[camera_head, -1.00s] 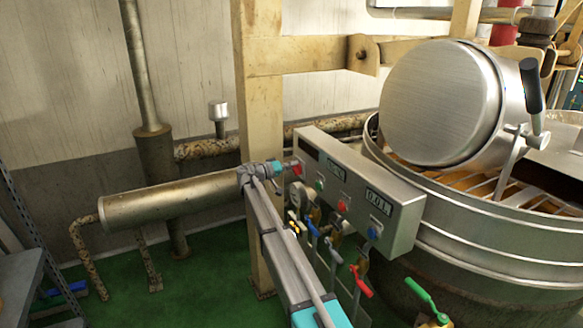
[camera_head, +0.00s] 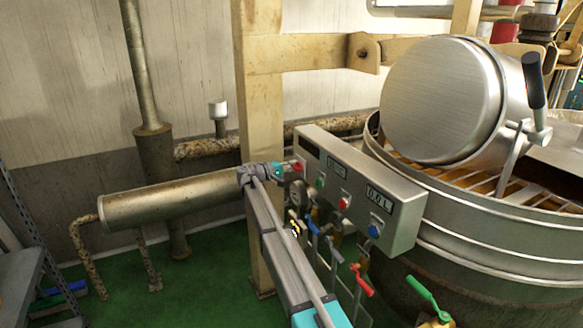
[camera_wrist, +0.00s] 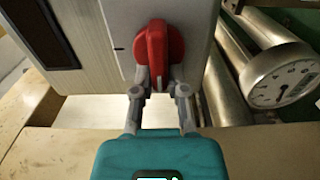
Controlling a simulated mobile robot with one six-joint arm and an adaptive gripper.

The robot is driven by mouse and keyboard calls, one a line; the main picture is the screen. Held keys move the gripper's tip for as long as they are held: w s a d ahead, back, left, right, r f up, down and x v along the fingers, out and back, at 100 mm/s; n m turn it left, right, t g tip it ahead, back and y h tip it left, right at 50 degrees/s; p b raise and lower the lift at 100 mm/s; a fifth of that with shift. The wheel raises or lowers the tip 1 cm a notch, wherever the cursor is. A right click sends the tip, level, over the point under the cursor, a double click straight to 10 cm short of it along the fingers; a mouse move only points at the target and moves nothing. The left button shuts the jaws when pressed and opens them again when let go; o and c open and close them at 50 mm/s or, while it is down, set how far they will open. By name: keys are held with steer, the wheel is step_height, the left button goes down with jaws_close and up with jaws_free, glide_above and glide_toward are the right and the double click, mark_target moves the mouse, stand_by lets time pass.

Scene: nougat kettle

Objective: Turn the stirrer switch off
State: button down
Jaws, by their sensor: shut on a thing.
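The stirrer switch looks to be the red rotary knob (camera_wrist: 157,48) on the end of a grey control box. Its grip stands roughly upright in the wrist view, and a short dark mark lies to its left on the panel. My gripper (camera_wrist: 159,82) is shut on the knob's lower end, one grey finger on each side. In the head view my gripper (camera_head: 284,171) reaches the red knob (camera_head: 298,166) at the left end of the control box (camera_head: 405,231). The fingertips are too small there to make out.
The box front carries green, red and blue buttons and displays. Below it hang valves with coloured handles, including a red one (camera_head: 361,281). A round gauge (camera_wrist: 283,78) is close on the right in the wrist view. A wooden post (camera_head: 262,120) stands behind my arm; the kettle (camera_head: 460,240) is right.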

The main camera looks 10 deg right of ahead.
steer(key=shift+d, duration=0.2)
steer(key=c, duration=0.7)
jaws_free()
steer(key=shift+o, duration=0.2)
steer(key=shift+a, duration=0.15)
steer(key=v, duration=1.1)
steer(key=shift+a, duration=0.35)
steer(key=shift+s, duration=0.2)
